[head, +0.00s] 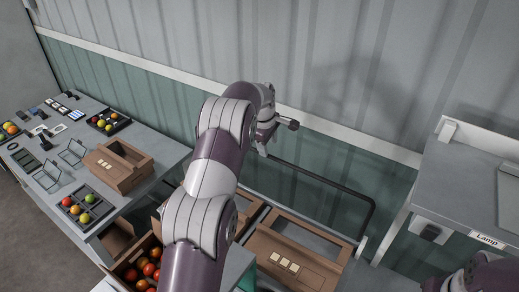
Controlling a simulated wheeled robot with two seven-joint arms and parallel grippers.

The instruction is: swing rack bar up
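The rack bar (325,180) is a thin dark bar with a rounded right corner. It stands out behind the brown crates, near the green lower wall, and its right side runs down toward the rack. Its left end is partly hidden by my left arm. My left gripper (277,137) is at the bar's left end, just above and beside it. I cannot tell whether it touches the bar or whether its fingers are apart. My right gripper is out of view; only part of my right arm shows at the bottom right.
Brown crates (315,235) stand below the bar, and a crate of tomatoes is at the bottom centre. A grey table (60,170) at left holds trays, wire stands and a brown box (120,180). A grey bench (465,180) with a "Lamp" label (487,240) stands at right.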

